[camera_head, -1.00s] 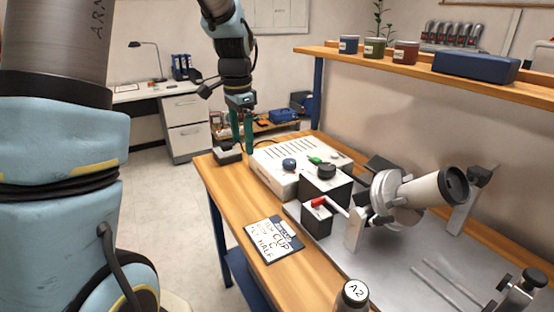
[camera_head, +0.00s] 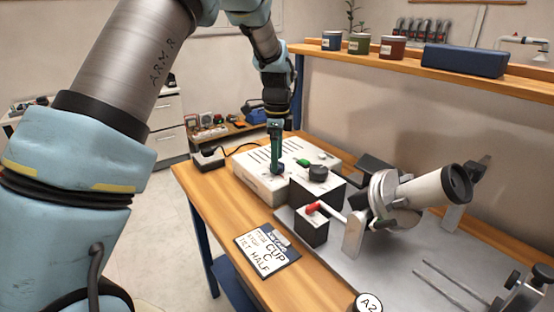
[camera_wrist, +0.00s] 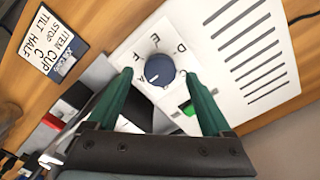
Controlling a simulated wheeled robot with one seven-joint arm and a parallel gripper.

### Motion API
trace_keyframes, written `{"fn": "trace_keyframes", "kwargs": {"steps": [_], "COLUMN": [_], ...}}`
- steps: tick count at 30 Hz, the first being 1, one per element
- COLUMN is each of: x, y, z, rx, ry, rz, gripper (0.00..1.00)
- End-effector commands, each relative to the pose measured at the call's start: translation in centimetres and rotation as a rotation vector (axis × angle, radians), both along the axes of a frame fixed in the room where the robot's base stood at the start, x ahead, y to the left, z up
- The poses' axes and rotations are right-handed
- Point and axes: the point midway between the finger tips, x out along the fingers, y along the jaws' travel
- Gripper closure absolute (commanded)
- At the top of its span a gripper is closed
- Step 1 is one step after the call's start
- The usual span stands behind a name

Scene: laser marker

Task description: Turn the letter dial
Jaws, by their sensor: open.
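The letter dial is a round dark blue knob (camera_wrist: 160,70) on a white control box (camera_wrist: 225,20), with printed letters around it and a white pointer line. In the head view the knob (camera_head: 277,167) is partly hidden behind my fingers. My gripper (camera_wrist: 160,85) has two green fingers, open, one to each side of the knob in the wrist view. In the head view my gripper (camera_head: 275,160) points down above the box's front edge. I cannot tell whether the fingers touch the knob. A green switch (camera_head: 303,162) sits on the box, right of the dial.
A card (camera_head: 266,250) reading ITEM CUP, STOP C, TILT HALF lies on the wooden bench (camera_head: 222,218). A black box with a dark knob (camera_head: 318,174), a red-handled switch (camera_head: 313,208) and a cup in a fixture (camera_head: 425,190) stand to the right.

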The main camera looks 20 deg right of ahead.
Motion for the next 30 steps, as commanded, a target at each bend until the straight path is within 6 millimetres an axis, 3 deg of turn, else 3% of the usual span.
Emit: {"fn": "trace_keyframes", "kwargs": {"steps": [6,15,30], "x": [0.0,0.0,0.0], "y": [0.0,0.0,0.0], "z": [-1.8,-2.0,-1.9], "rx": [-0.001,-0.001,-0.001], "ry": [0.001,0.000,-0.001], "rz": [0.001,0.001,0.001], "gripper": [0.16,0.16,0.72]}}
